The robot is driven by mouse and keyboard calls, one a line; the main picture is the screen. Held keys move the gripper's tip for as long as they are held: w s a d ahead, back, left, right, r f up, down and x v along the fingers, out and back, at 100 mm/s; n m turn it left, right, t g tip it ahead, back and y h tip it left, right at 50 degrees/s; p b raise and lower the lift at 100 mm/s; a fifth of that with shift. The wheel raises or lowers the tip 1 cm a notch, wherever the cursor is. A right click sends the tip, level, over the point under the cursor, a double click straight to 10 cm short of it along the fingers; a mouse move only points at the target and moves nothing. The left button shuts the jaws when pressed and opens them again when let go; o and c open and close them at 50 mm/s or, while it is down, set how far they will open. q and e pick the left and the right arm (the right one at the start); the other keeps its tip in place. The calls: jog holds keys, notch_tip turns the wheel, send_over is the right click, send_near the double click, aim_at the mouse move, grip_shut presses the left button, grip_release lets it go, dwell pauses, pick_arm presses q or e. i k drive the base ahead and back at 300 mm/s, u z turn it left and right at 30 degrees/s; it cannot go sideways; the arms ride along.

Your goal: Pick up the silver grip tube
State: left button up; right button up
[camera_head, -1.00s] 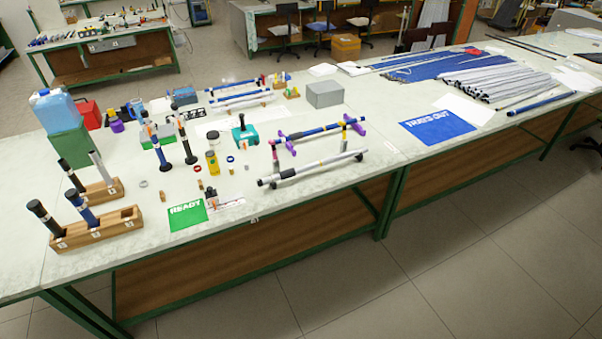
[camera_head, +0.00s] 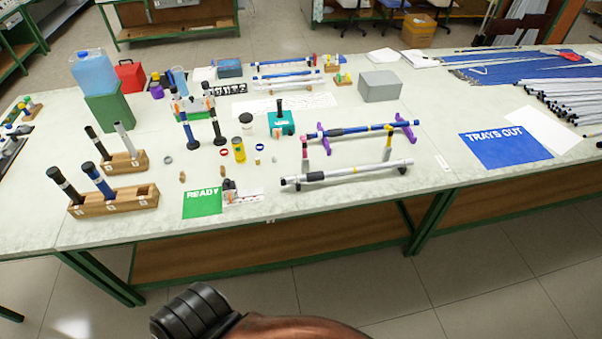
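A short silver tube (camera_head: 124,140) stands upright, slightly tilted, in the rear wooden rack (camera_head: 139,162) at the left of the table. A dark tube (camera_head: 98,143) stands beside it in the same rack. The front wooden rack (camera_head: 125,203) holds a black-topped dark tube (camera_head: 66,186) and a blue tube with a black top (camera_head: 99,181). A longer silver rod with a black grip (camera_head: 345,174) lies across stands near the table's front edge. Neither of my grippers can be made out; only a dark ribbed part and a brown link of my arm show at the bottom edge.
A green READY card (camera_head: 202,203) lies right of the front rack. Two upright blue-and-black tubes (camera_head: 188,131), a yellow bottle (camera_head: 239,150) and small rings stand mid-table. A green box (camera_head: 110,112) bears a blue canister (camera_head: 93,71). A blue TRAYS OUT mat (camera_head: 505,146) lies at right.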

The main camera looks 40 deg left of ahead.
aim_at(291, 179)
jog(key=u, duration=0.2)
jog(key=i, duration=0.75)
jog(key=u, duration=1.1)
jog(key=i, duration=0.55)
jog(key=u, duration=0.5)
